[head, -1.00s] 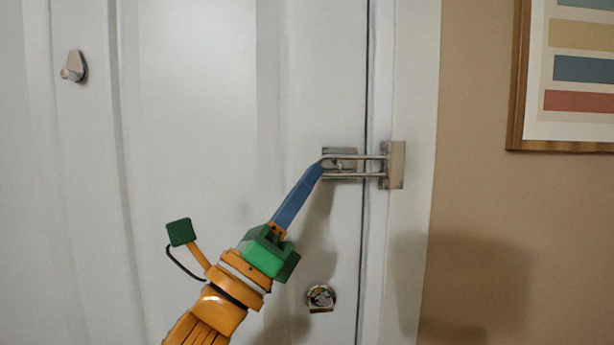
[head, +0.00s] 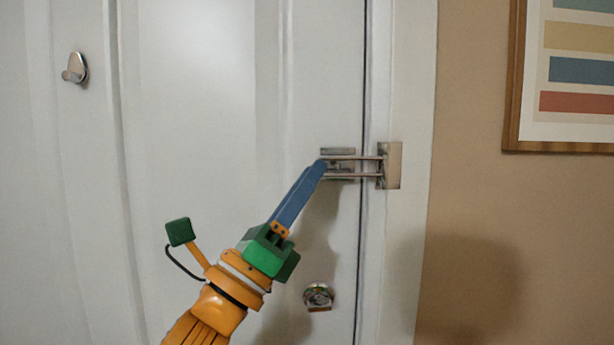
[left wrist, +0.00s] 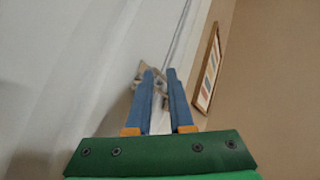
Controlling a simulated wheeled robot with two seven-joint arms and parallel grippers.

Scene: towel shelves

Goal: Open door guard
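The metal door guard (head: 368,158) spans the gap between door and frame. Its U-shaped bar reaches from a plate on the white door (head: 210,110) to a hinge plate (head: 390,165) on the frame. My left gripper (head: 322,165) has its blue fingertips at the bar's left end, at the door-side plate; whether they touch is unclear. In the left wrist view the fingers (left wrist: 160,75) stand apart with a gap between them, and the guard (left wrist: 139,73) shows partly behind the tips. I see nothing clearly held. My right gripper is out of view.
A round metal lock (head: 318,296) sits on the door below the guard. A metal hook (head: 75,68) is on the door at the upper left. A framed striped picture (head: 575,75) hangs on the tan wall at the right.

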